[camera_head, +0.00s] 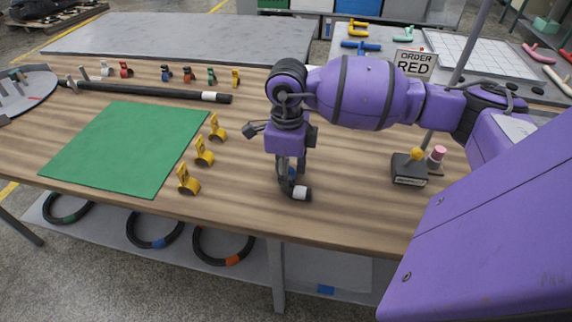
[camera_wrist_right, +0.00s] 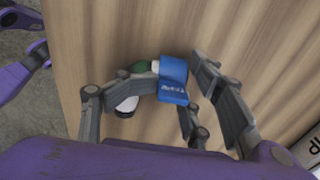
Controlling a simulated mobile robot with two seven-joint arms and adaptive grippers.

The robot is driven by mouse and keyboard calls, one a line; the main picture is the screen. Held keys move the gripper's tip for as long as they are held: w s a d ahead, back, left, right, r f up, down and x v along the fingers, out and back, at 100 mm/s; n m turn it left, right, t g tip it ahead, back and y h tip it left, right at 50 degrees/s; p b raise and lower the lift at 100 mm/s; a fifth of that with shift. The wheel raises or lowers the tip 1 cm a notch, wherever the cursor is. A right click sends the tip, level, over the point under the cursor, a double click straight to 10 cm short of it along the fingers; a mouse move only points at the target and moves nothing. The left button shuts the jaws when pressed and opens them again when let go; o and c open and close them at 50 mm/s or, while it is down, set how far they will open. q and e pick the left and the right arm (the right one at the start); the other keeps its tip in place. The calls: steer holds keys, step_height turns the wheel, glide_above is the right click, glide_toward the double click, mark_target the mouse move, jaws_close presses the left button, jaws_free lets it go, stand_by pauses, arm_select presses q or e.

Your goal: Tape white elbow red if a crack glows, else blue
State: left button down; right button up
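The white elbow, a dark fitting with a white end (camera_head: 301,193), is at the table front below my right gripper (camera_head: 290,176). In the right wrist view its white end (camera_wrist_right: 127,105) shows beside the left finger, with a green band beyond. The right gripper (camera_wrist_right: 174,84) points down and appears shut on a blue tape piece (camera_wrist_right: 173,82) with small lettering, right at the elbow. Whether the tape touches or wraps the elbow is hard to tell. No glowing crack shows; the fingers hide part of the elbow.
An "ORDER RED" sign (camera_head: 415,63) stands behind my right arm. A dark block with a yellow knob (camera_head: 409,168) is to the right. Yellow clips (camera_head: 204,152) stand beside a green mat (camera_head: 120,147). A black hose (camera_head: 150,91) and small coloured fittings lie behind.

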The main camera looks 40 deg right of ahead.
steer(key=shift+s+r, duration=0.1)
steer(key=shift+r, duration=0.2)
steer(key=shift+r, duration=0.1)
steer(key=shift+r, duration=0.4)
step_height(320, 180, up, 11)
